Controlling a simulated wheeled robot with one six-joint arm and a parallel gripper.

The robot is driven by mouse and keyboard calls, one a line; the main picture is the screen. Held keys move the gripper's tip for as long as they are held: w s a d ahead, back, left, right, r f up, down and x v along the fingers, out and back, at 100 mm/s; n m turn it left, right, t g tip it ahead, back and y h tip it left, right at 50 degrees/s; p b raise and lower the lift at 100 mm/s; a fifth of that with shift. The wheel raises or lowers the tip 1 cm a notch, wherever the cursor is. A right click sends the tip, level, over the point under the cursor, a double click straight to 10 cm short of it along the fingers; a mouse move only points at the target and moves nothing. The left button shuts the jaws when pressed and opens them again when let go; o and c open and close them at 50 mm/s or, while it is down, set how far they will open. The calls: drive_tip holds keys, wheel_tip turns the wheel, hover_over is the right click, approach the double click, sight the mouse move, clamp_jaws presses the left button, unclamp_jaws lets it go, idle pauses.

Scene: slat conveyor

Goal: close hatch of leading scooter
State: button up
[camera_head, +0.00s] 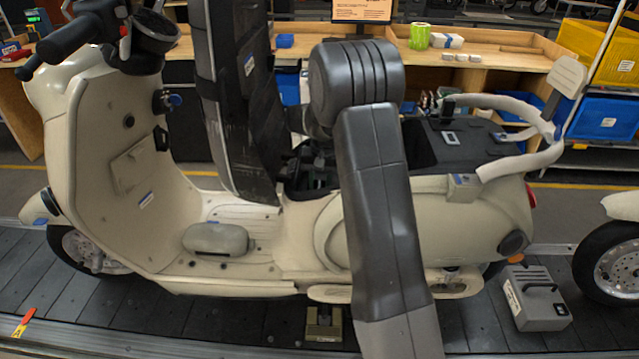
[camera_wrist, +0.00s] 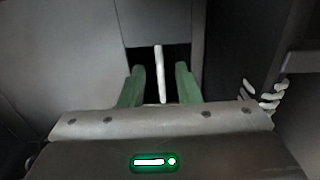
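A cream scooter (camera_head: 470,222) stands on the slat conveyor, its front to the left. A tall dark seat-like lid (camera_head: 240,100) stands upright over its body, and the bay behind it is open. Which part is the hatch, I cannot tell for certain. My arm crosses in front of the scooter and hides part of that bay. My gripper's green fingers (camera_wrist: 160,85) are apart in the wrist view. A thin pale bar (camera_wrist: 161,75) shows between them, with gaps on both sides, before a dark opening. Whether it lies within their grasp is unclear.
A second scooter (camera_head: 612,262) shows at the right edge. A grey box (camera_head: 536,300) with a handle sits on the conveyor (camera_head: 180,325) between them. A wooden bench (camera_head: 500,67) and yellow and blue bins (camera_head: 603,118) stand behind.

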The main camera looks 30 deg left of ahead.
drive_tip(key=shift+f, duration=0.35)
clamp_jaws()
drive_tip(key=shift+a+f+b, duration=0.1)
drive_tip(key=shift+f+b, duration=0.65)
drive_tip(key=shift+f, duration=0.3)
drive_tip(key=shift+s+f, duration=0.1)
drive_tip(key=shift+f, duration=0.1)
drive_tip(key=shift+s, duration=0.1)
